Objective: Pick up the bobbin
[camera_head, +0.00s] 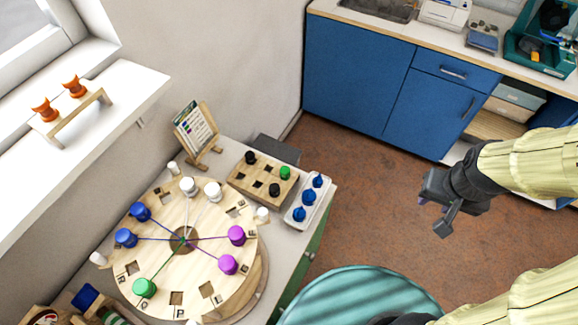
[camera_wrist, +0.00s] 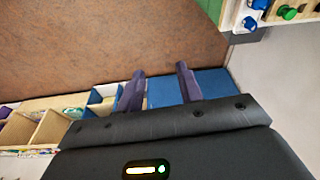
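Several bobbin-like pieces stand on a round wooden board (camera_head: 210,268): blue (camera_head: 126,238), purple (camera_head: 228,264), green (camera_head: 145,287) and white (camera_head: 188,186). Threads run from them to the board's centre. A square wooden board (camera_head: 243,187) behind it holds black pieces (camera_head: 274,189) and a green one (camera_head: 285,172). Which piece is the task's bobbin, I cannot tell. My gripper (camera_head: 440,212) hangs over the floor, well right of the table. In the wrist view its two fingers (camera_wrist: 160,72) are apart with nothing between them.
A white tray (camera_head: 296,218) with blue pieces (camera_head: 309,197) lies at the table's right edge. A chart stand (camera_head: 197,136) stands at the back. A teal round seat (camera_head: 350,300) is beside the table. Blue cabinets (camera_head: 355,75) line the far wall. Open floor (camera_head: 375,180) lies between.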

